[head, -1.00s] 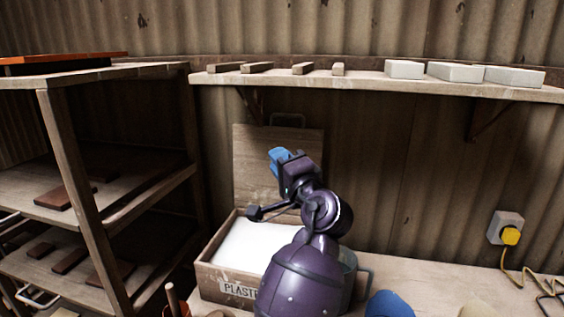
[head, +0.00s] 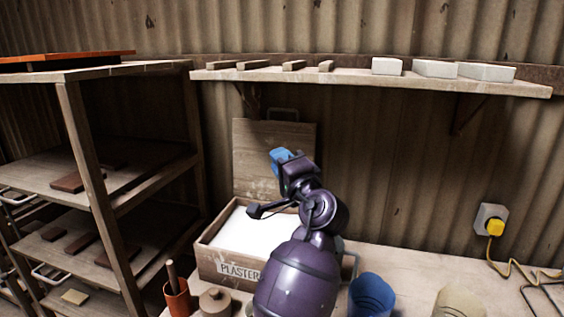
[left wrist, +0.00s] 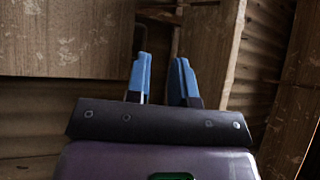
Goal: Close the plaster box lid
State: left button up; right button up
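The plaster box (head: 215,262) is a wooden box marked PLASTER, with white plaster (head: 250,232) inside. Its lid (head: 252,150) stands open and upright at the back, with a handle (head: 283,111) on its top edge. My left gripper (head: 281,156) is in front of the lid, its blue fingertips pointing up and left. In the left wrist view, the two fingers (left wrist: 161,62) are apart with nothing between them. Wooden boards show beyond them; I cannot tell whether the fingers touch the lid. My arm hides the box's right part. My right gripper is not in view.
A wall shelf (head: 400,82) with wooden bars and pale blocks is above the lid. A shelving rack (head: 82,140) stands left. An orange pot (head: 177,298), a blue cup (head: 371,295) and a beige object (head: 459,301) are at the bench front.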

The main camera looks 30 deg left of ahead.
pick_arm(q)
jog(key=shift+a, duration=0.1)
dwell(0.3)
jog(key=s+a+f+n+g+h, duration=0.15)
jog(key=s+f+h, duration=0.25)
jog(key=s+f, duration=0.55)
jog(key=s+a+f+n+g+h, duration=0.1)
jog(key=s+a+f+h, duration=0.25)
jog(key=f, duration=1.05)
jog(key=s+d+f+n+g+h, duration=0.1)
jog(key=s+d+f+g+h, duration=0.4)
jog(key=s, duration=0.6)
jog(key=s+d+f+n+h, duration=0.1)
jog(key=s+d+f+h, duration=0.4)
jog(key=s, duration=0.7)
jog(key=w+a+f+t, duration=0.1)
jog(key=w+f+t, duration=0.2)
jog(key=f+t, duration=0.1)
jog(key=w+a+f+m+t, duration=0.1)
jog(key=w+f+t, duration=0.2)
jog(key=f, duration=0.4)
jog(key=shift+w+f+t, duration=0.25)
jog(key=shift+w+t, duration=0.1)
jog(key=shift+w, duration=0.35)
